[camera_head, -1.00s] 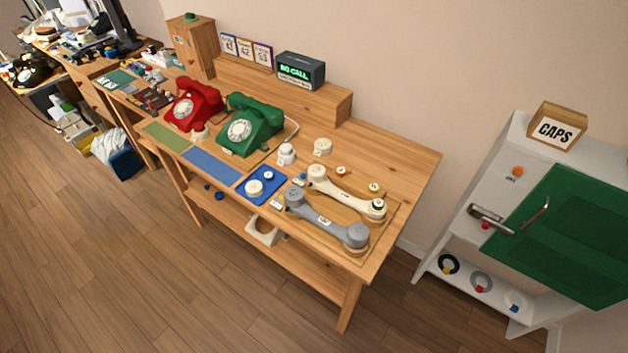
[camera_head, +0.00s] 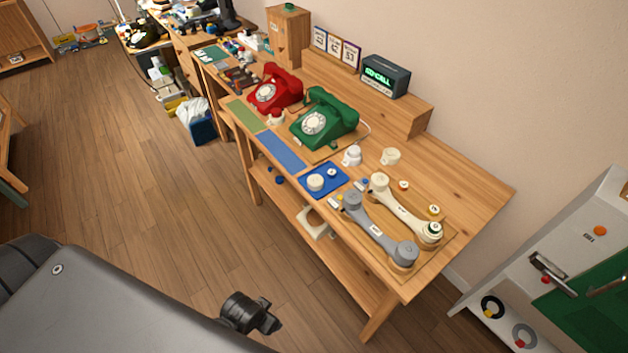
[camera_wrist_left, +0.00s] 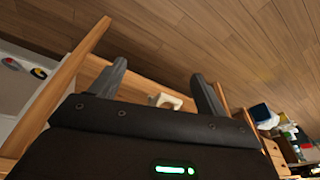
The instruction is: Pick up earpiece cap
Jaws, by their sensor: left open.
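Round cream caps are on the workbench: one sits on the blue tray (camera_head: 337,191), the cream cap (camera_head: 315,182), and another pale cap (camera_head: 390,157) stands behind it. I cannot tell which is the earpiece cap. A cream handset (camera_head: 405,210) and a grey handset (camera_head: 375,228) lie on a wooden board at the right end. My left gripper (camera_wrist_left: 158,68) is open and empty in the left wrist view, over the floor side of the bench. In the head view a dark part of my arm shows at lower left, apart from the bench. My right gripper is not in view.
A red phone (camera_head: 275,88) and a green phone (camera_head: 325,118) stand on the bench. A call display (camera_head: 385,75) sits on the raised shelf. The floor before the bench is clear.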

